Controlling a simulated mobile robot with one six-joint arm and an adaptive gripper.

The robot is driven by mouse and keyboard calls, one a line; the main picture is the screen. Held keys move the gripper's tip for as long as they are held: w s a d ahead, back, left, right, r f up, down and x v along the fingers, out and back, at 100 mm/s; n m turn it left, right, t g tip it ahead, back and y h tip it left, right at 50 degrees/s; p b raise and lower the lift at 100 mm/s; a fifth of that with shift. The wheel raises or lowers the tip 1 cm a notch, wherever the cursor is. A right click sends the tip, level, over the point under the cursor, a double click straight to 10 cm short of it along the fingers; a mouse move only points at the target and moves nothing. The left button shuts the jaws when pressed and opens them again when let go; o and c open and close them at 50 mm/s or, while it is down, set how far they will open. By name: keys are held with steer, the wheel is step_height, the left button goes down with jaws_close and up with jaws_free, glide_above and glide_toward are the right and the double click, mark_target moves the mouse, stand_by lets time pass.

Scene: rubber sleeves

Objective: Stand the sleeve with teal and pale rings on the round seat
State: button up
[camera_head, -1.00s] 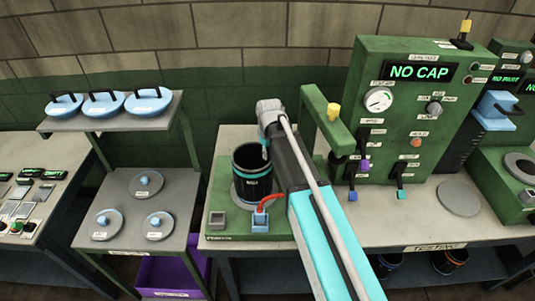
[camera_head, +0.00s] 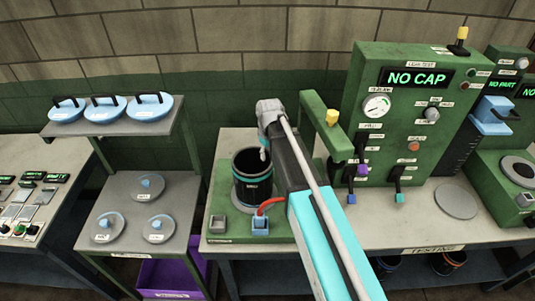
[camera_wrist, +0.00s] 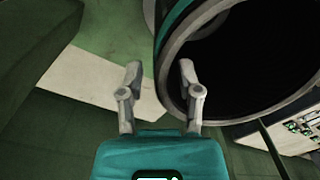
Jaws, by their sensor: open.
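The dark sleeve (camera_head: 252,186) with teal and pale rings stands upright on the round seat (camera_head: 237,201) of the green leak test stand. Its open top faces up, and the seat is mostly hidden under it. My gripper (camera_head: 264,152) is at the sleeve's right upper rim, partly hidden by my arm. In the wrist view my gripper (camera_wrist: 160,72) is open, with one finger outside the sleeve (camera_wrist: 180,45) and the other over its rim and mouth. Whether either finger touches the wall I cannot tell.
A green panel (camera_head: 405,135) reading NO CAP stands right of the seat, with a green clamp arm (camera_head: 326,124) close by. A blue fitting (camera_head: 260,225) with a red hose is in front. Blue handled lids (camera_head: 150,106) lie on a shelf at left.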

steer(key=shift+w+d+r+p, duration=0.1)
steer(key=shift+r+p, duration=4.65)
steer(key=shift+r, duration=0.35)
